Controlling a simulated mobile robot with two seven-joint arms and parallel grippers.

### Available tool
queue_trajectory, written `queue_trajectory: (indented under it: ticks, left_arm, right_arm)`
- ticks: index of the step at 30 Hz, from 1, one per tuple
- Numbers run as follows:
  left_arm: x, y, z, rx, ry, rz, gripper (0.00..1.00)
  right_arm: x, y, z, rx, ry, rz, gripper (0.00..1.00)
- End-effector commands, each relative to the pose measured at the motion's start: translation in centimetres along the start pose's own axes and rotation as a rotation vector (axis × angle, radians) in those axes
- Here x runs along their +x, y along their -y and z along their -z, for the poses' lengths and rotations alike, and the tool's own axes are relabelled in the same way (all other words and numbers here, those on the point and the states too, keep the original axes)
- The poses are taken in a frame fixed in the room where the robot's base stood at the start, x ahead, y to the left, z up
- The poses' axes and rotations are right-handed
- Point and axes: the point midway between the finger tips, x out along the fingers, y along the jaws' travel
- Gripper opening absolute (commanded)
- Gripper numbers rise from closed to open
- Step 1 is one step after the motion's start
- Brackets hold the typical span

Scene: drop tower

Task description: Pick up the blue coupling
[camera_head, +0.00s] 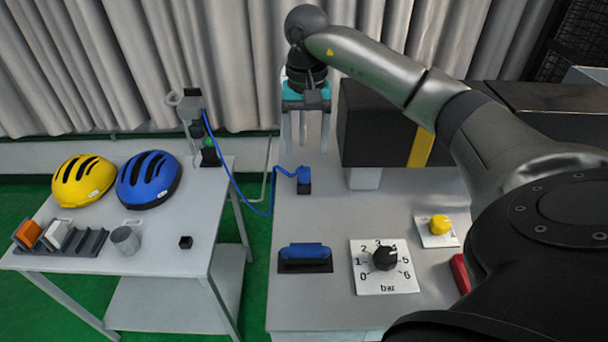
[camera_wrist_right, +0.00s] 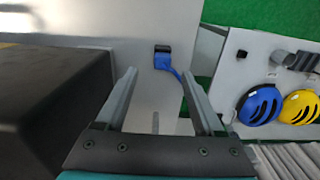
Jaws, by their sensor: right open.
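The blue coupling (camera_head: 303,173) is at the end of a blue hose, at a small black block on the grey table near its left edge. In the wrist view the coupling (camera_wrist_right: 162,61) shows just beyond the fingertips, roughly between them. My right gripper (camera_head: 306,148) points down with its fingers apart and nothing between them. In the head view it is behind and above the coupling, not touching it. The gripper's two fingers (camera_wrist_right: 160,75) also show in the wrist view. My left gripper is not in view.
The blue hose (camera_head: 239,191) hangs between the tables up to a valve (camera_head: 191,105). A dark box (camera_head: 375,130) stands right of the gripper. A blue-handled piece (camera_head: 305,251), a bar dial (camera_head: 385,266) and a yellow knob (camera_head: 439,225) are in front. Helmets sit on the left table.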

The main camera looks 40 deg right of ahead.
Motion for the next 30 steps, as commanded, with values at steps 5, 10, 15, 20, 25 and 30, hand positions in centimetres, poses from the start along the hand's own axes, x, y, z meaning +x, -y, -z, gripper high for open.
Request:
queue_trajectory:
  ticks: [5, 10, 15, 20, 25, 30]
  left_arm:
    - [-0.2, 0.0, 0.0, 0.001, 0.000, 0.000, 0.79]
    - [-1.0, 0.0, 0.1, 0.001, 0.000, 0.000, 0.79]
    - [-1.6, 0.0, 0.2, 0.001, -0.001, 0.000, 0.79]
    - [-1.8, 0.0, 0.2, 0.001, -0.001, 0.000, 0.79]
    - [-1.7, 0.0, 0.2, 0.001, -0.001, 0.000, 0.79]
    - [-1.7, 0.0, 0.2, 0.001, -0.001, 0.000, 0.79]
  right_arm:
    - [1.0, 0.0, 0.0, 0.000, 0.000, 0.000, 0.70]
    - [2.7, 0.3, 0.2, 0.002, 0.004, -0.001, 0.70]
    - [5.0, 0.4, 0.4, 0.001, 0.002, 0.000, 0.70]
    - [6.0, 0.5, 0.4, 0.000, 0.000, 0.001, 0.70]
    - [6.1, 0.5, 0.4, 0.000, -0.001, 0.001, 0.70]
    - [6.1, 0.5, 0.4, 0.000, -0.001, 0.001, 0.55]
